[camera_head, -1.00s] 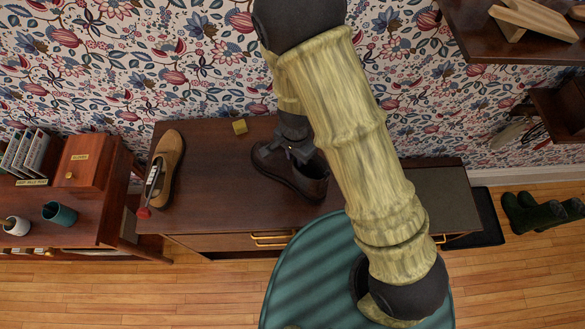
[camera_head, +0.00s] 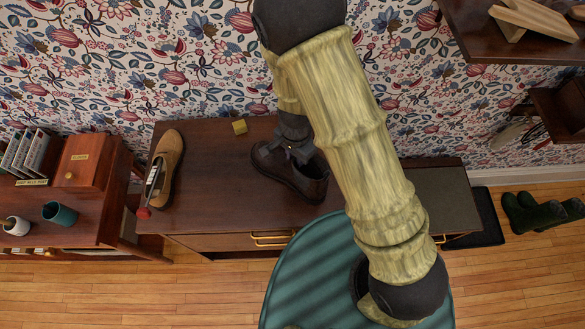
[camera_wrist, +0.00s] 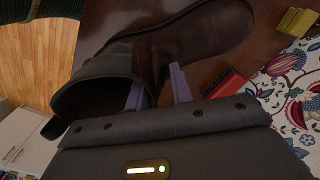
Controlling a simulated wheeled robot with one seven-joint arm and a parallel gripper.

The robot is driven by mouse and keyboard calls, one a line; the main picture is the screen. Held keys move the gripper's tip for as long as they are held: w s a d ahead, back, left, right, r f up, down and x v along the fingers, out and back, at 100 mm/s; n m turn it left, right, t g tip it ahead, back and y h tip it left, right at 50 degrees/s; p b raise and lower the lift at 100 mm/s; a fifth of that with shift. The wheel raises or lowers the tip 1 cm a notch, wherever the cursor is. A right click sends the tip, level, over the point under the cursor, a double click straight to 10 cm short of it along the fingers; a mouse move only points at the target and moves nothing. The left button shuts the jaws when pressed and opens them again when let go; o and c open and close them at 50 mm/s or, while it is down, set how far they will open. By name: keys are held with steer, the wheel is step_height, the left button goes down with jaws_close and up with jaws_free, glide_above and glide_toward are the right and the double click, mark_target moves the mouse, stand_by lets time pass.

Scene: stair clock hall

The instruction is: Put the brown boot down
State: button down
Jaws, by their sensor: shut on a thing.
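The brown boot (camera_head: 297,179) is at the dark wooden cabinet top (camera_head: 215,180), partly hidden by my arm in the head view. My gripper (camera_head: 293,150) is over the boot and shut on it. In the wrist view the boot (camera_wrist: 195,42) spans the upper middle, its open shaft at the left and its toe at the upper right. My gripper's two pale fingers (camera_wrist: 158,92) grip the boot's shaft wall. The boot looks upright and at the level of the top; I cannot tell whether its sole touches it.
A tan shoe (camera_head: 167,165) with a red-tipped tool stands at the cabinet's left end. A small yellow block (camera_head: 240,127) lies near the wall. Bare cabinet top lies between shoe and boot. Green boots (camera_head: 535,213) stand on the floor at right.

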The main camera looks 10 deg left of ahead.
stand_by(0.7)
step_height(320, 180, up, 10)
steer(key=shift+r, duration=0.1)
stand_by(0.4)
steer(key=shift+w, duration=0.1)
stand_by(0.4)
